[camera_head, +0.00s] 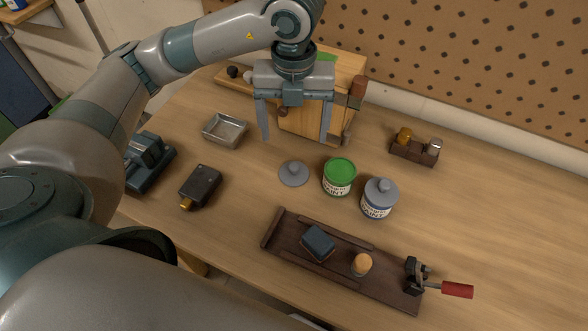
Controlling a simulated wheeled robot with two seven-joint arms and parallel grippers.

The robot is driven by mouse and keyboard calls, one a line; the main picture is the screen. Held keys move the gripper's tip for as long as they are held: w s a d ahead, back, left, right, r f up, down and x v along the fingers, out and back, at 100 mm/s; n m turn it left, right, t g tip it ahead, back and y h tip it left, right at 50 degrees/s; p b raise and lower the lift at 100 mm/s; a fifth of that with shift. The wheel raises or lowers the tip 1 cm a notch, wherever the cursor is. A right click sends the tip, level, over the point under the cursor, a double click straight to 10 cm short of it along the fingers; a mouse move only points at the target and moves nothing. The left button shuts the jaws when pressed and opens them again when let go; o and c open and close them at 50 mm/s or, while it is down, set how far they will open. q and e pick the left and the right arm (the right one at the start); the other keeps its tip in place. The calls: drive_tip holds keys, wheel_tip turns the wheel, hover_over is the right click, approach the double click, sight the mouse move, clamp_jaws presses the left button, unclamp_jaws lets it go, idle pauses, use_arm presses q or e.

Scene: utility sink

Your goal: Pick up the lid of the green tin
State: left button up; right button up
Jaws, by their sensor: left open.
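The green tin (339,178) stands upright on the workbench, with a flat green top and a pale label with dark letters. A loose grey round lid (293,174) with a knob lies on the bench just left of it. A second tin (379,199) with a blue-edged label stands to the right and wears a similar grey knobbed lid. My left gripper (295,139) points down, open and empty, its two fingers wide apart. In the picture it is above and behind the loose lid, apart from it. My right gripper is not in view.
A wooden cabinet (300,122) stands behind my left gripper. A metal tray (225,130) and a dark box (200,186) are left. A dark wooden board (338,260) with a block and red-handled clamp lies in front.

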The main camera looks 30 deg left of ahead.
use_arm(q)
drive_tip(key=p, duration=0.2)
hover_over(294, 166)
drive_tip(key=f, duration=0.7)
drive_tip(key=shift+s+d+f, duration=0.15)
drive_tip(key=shift+s+f, duration=0.15)
drive_tip(key=shift+s, duration=0.05)
drive_tip(key=shift+f, duration=0.4)
drive_tip(key=shift+w+f+p, duration=0.1)
drive_tip(key=shift+f+p, duration=0.2)
drive_tip(key=shift+f, duration=0.2)
drive_tip(key=f, duration=0.1)
drive_tip(key=f+p, duration=0.1)
drive_tip(key=f, duration=0.1)
drive_tip(key=shift+w+a, duration=0.2)
drive_tip(key=shift+f, duration=0.65)
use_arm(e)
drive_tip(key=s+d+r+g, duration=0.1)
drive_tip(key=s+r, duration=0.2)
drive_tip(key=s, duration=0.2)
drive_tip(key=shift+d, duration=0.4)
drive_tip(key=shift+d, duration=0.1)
use_arm(q)
drive_tip(key=c, duration=1.1)
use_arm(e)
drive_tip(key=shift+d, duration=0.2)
